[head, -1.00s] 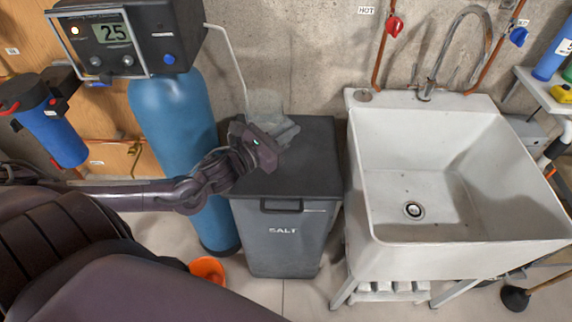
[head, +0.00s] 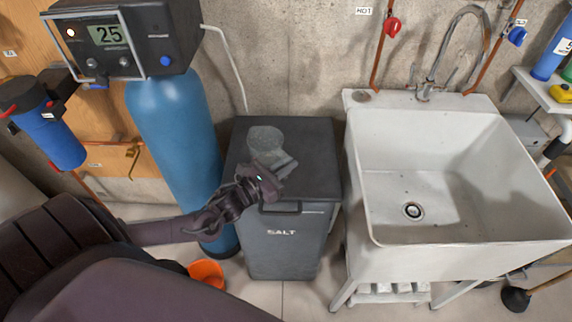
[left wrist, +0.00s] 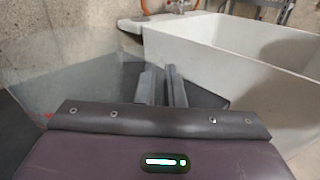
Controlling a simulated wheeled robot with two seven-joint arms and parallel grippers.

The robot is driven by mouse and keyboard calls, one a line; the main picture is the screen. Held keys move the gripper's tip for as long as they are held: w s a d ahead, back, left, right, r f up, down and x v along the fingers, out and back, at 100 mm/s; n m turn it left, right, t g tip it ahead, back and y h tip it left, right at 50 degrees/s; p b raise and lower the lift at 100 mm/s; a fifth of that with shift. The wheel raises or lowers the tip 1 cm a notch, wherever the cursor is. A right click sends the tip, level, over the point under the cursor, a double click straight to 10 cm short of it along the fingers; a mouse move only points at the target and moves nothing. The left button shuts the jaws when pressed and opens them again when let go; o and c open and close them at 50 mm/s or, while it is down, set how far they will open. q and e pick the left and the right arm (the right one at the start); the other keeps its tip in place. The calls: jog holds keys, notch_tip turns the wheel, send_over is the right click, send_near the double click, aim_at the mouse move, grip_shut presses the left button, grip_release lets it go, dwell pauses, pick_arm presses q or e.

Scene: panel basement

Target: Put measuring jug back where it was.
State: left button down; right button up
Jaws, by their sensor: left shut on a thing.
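The measuring jug (head: 264,140) is a clear, greyish vessel over the dark lid of the salt bin (head: 312,150) in the head view. My left gripper (head: 284,168) is at the jug's near right side and is shut on it. I cannot tell whether the jug's base touches the lid. In the left wrist view the jug (left wrist: 70,75) is a large see-through shape left of the fingers (left wrist: 162,88). The part of the jug between the fingers is hard to make out. My right gripper is not in view.
A white utility sink (head: 450,245) stands right of the bin. A blue softener tank (head: 175,140) with a control head (head: 125,40) stands to its left. A thin pale tube (head: 230,65) hangs by the wall behind. An orange bucket (head: 206,272) is on the floor. The lid's right side is clear.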

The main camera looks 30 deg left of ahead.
pick_arm(q)
jog(key=shift+f, duration=0.1)
jog(key=c, duration=1.5)
grip_release()
jog(key=shift+c, duration=0.2)
jog(key=shift+s+a, duration=0.1)
jog(key=shift+s, duration=0.2)
jog(key=v, duration=1.1)
jog(key=shift+s+b, duration=0.25)
jog(key=shift+b, duration=0.2)
